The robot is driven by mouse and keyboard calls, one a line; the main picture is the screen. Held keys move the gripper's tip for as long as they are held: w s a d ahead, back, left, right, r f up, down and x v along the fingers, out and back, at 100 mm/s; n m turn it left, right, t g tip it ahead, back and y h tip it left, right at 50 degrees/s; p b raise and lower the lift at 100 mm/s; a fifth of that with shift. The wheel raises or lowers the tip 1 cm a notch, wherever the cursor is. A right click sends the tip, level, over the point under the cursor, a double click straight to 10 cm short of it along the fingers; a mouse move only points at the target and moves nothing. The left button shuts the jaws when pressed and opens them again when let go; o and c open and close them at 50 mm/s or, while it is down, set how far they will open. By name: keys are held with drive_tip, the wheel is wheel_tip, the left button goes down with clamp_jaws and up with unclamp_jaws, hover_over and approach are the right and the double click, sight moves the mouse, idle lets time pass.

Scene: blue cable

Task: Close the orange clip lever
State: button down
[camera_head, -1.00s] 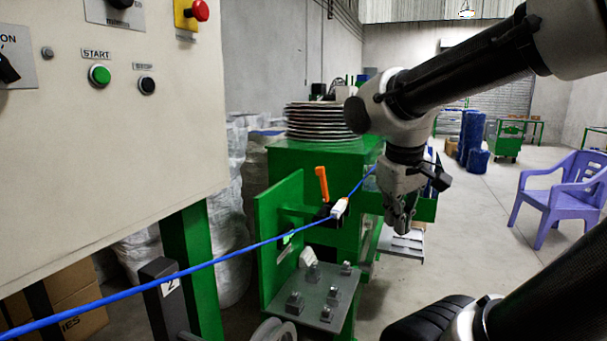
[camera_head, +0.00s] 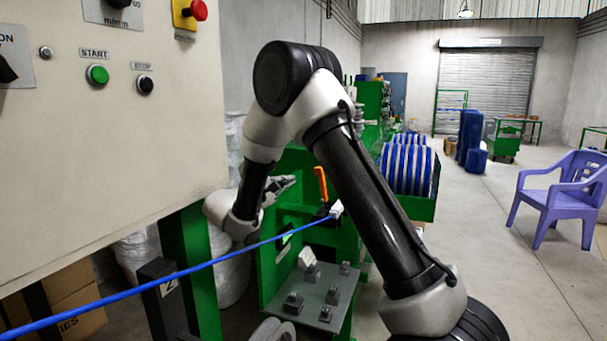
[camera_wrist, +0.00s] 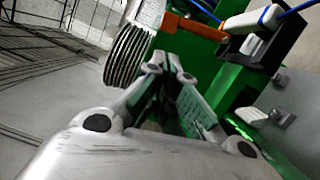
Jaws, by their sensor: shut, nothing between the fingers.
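The orange clip lever (camera_head: 321,183) stands up, tilted slightly, above its dark mount on the green machine in the head view. In the wrist view the orange lever (camera_wrist: 196,27) lies across the top, beside the fingertips. The blue cable (camera_head: 200,267) runs to a white piece (camera_head: 337,209) at the clip, which also shows in the wrist view (camera_wrist: 250,22). My gripper (camera_head: 287,183) is left of the lever, at about its height. In the wrist view my gripper (camera_wrist: 170,62) has its fingers together and empty. I cannot tell whether it touches the lever.
The control panel (camera_head: 110,130) fills the left side. A plate with metal blocks (camera_head: 325,290) lies below the clip. Blue-and-white spools (camera_head: 408,167) stand behind my arm. A purple chair (camera_head: 560,195) is at the right, with open floor around it.

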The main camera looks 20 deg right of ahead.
drive_tip(key=x, duration=1)
idle(0.6)
